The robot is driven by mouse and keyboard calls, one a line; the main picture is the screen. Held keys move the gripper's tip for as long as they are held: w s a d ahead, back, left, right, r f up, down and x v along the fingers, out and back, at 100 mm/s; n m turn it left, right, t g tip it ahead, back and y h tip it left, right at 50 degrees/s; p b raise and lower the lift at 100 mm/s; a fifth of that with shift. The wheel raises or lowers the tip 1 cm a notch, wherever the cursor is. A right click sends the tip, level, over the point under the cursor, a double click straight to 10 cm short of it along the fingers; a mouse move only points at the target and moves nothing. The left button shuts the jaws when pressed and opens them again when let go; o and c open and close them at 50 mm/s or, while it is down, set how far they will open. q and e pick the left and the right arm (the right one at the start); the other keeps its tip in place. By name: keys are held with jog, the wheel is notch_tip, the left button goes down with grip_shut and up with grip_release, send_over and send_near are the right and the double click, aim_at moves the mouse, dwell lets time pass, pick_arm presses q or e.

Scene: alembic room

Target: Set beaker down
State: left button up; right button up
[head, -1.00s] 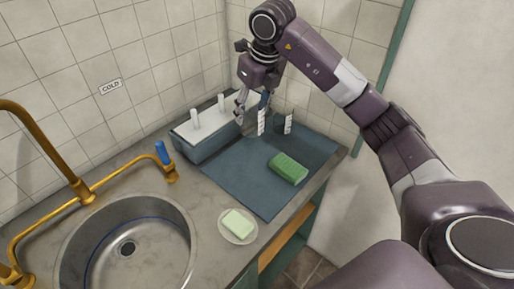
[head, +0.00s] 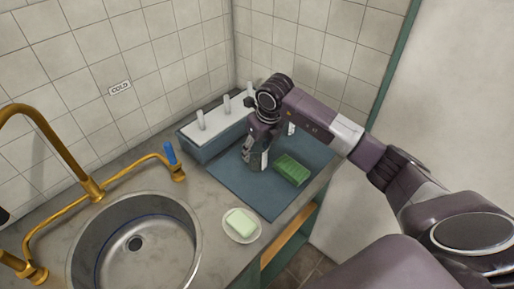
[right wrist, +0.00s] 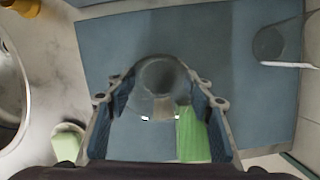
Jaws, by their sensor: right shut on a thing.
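My right gripper (head: 256,158) is low over the blue-grey mat (head: 240,192), at the back of the counter. It is shut on a clear glass beaker (right wrist: 160,76), which shows between its two fingers in the right wrist view. The beaker looks upright; I cannot tell whether its base touches the mat. In the head view the gripper and wrist mostly hide it. A second clear beaker (right wrist: 277,44) stands apart on the mat, to the right in the right wrist view. My left gripper is not in view.
A green sponge (head: 292,170) lies on the mat close to the gripper's right. A pegged rack (head: 212,140) stands behind along the wall. A soap dish (head: 242,236) and the sink (head: 135,250) are to the front left. The mat's front part is clear.

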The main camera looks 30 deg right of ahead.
jog(key=shift+f, duration=0.2)
jog(key=o, duration=1.5)
jog(key=shift+r, duration=0.1)
jog(key=shift+r, duration=0.15)
jog(key=b+v, duration=0.2)
jog(key=v, duration=1)
